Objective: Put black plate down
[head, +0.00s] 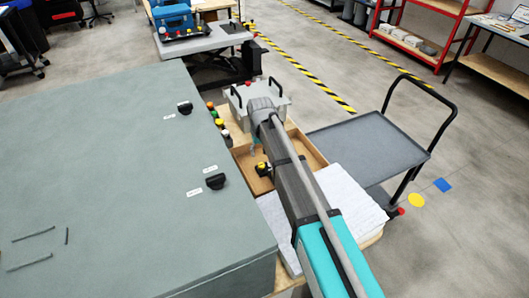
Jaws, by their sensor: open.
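My arm reaches away from the lower right, and its far end bends down over a shallow wooden tray (310,152). My gripper (256,150) is small and mostly hidden behind my arm at the left part of the tray. It is open; its fingertips cannot be made out. No black plate can be picked out for certain. A small black piece with a yellow top (263,168) sits in the tray just below the gripper; whether they touch cannot be told.
A large grey-green cabinet panel (110,180) with black knobs fills the left. A light grey box with black handles (270,98) stands behind the tray. A white sheet (345,195) lies in front of it. A grey trolley (370,145) stands right. Open floor lies beyond.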

